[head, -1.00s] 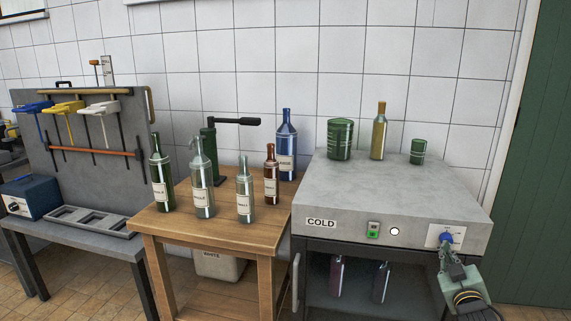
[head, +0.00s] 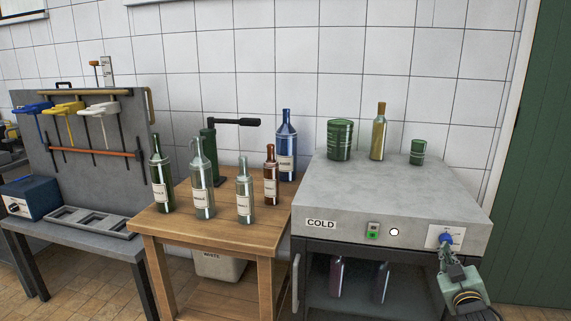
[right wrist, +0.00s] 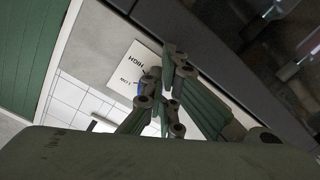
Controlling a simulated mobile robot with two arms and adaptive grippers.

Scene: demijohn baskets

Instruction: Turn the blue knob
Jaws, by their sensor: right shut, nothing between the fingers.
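The blue knob (head: 445,238) sits on a white label plate (head: 432,234) at the right end of the grey cabinet's front. My right gripper (head: 446,249) is at the knob, just below and in front of it, with its fingers shut and nothing between them. In the right wrist view the fingers (right wrist: 166,78) cover most of the knob, and only a sliver of blue (right wrist: 140,90) shows beside them. I cannot tell whether the fingertips touch the knob. The knob's pointer is too small to read. My left gripper is not in view.
The cabinet (head: 390,190), marked COLD, has a green-lit switch (head: 373,234) and a white round button (head: 394,232) left of the knob. Its top holds green containers and a yellow bottle (head: 378,135). Several bottles stand on the wooden table (head: 190,233).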

